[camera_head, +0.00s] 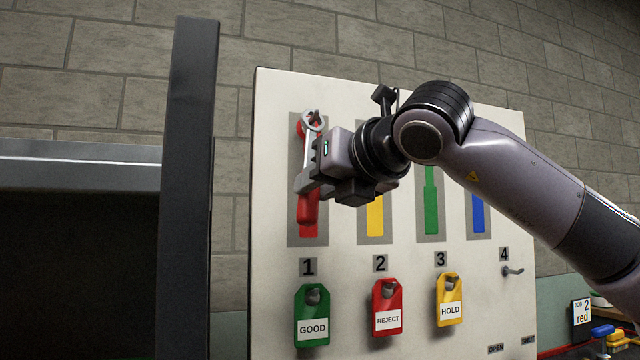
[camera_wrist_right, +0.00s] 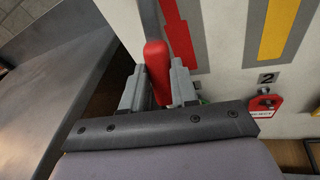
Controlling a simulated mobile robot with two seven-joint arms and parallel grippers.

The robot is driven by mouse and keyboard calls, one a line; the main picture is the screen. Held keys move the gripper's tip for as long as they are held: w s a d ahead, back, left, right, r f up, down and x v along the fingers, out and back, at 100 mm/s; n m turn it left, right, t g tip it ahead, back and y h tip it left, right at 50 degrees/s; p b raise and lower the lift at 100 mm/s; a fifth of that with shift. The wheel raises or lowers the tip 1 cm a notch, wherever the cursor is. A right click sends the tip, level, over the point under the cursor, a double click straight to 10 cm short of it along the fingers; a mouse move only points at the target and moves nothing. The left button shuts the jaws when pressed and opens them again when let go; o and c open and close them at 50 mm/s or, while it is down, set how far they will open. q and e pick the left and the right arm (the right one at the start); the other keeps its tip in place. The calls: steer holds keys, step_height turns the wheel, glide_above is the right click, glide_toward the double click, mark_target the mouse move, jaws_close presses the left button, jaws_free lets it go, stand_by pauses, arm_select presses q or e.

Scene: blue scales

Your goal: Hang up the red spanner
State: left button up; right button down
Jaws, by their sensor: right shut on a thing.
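The red spanner (camera_head: 308,208) is upright in front of the red silhouette at slot 1 of the white board (camera_head: 272,150). Its ring end (camera_head: 312,121) is at the peg at the top of that silhouette; I cannot tell whether the ring is over the peg. My right gripper (camera_head: 308,186) is shut on the spanner near the top of its red handle. In the right wrist view the red handle (camera_wrist_right: 157,62) stands between the two fingers. My left gripper is not in view.
Yellow (camera_head: 375,217), green (camera_head: 431,205) and blue (camera_head: 478,212) silhouettes are to the right. GOOD (camera_head: 313,328), REJECT (camera_head: 387,320) and HOLD (camera_head: 450,311) tags hang below on hooks; hook 4 (camera_head: 512,271) is bare. A dark post (camera_head: 188,180) stands left of the board.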

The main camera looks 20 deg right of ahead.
steer(key=c, duration=0.8)
jaws_free()
stand_by(0.5)
steer(key=shift+s, duration=0.1)
steer(key=shift+s+d+b, duration=0.1)
steer(key=shift+s+b, duration=2.25)
steer(key=shift+s, duration=1.1)
